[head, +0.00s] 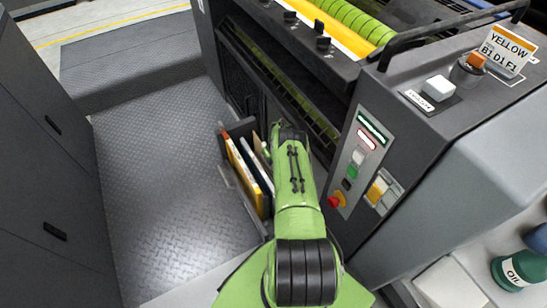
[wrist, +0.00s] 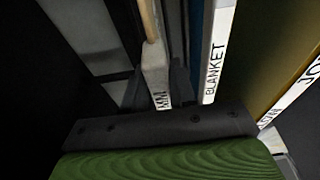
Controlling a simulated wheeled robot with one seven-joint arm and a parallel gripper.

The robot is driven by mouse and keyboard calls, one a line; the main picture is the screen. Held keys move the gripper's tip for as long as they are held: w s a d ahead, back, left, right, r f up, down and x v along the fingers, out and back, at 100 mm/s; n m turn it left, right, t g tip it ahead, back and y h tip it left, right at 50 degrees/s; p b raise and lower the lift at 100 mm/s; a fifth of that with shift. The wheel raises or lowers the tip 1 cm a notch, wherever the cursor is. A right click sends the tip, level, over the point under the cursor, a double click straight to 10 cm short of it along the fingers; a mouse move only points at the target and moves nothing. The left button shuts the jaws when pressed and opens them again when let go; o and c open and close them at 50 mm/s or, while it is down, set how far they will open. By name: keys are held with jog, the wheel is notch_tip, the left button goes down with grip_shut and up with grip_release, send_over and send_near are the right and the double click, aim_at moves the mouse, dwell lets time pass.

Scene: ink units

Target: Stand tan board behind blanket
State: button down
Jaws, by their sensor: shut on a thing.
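The tan board (wrist: 149,25) shows in the wrist view as a thin tan edge with a pale, partly hidden end label. My gripper (wrist: 155,82) is shut on it, with a dark finger on each side. The blanket (wrist: 214,55), a thin upright sheet with a white edge lettered BLANKET, stands just right of the tan board in the wrist view, with a gap between them. In the head view my arm reaches down to the rack, and my gripper's fingertips are hidden. The tan board's lower end is hidden.
A dark rack (head: 239,187) on the floor plate (head: 165,190) holds upright boards, including a yellow one (head: 243,170). The yellow board (wrist: 262,50) is right of the blanket in the wrist view. The press (head: 350,110) with its control panel stands close on the right. Floor left of the rack is clear.

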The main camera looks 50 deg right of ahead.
jog(key=shift+f, duration=0.3)
dwell(0.5)
jog(key=c, duration=0.8)
grip_release()
jog(key=shift+c, duration=0.2)
jog(key=shift+r, duration=0.1)
jog(key=p+v, duration=0.7)
jog(key=v, duration=0.8)
jog(key=shift+r+p, duration=0.25)
jog(key=shift+p, duration=0.15)
jog(key=shift+s, duration=0.1)
jog(key=p+v, duration=0.1)
jog(key=v, duration=0.2)
jog(key=w+p+v, duration=0.1)
jog(key=v, duration=0.1)
jog(key=shift+d+p, duration=0.2)
jog(key=shift+p, duration=0.15)
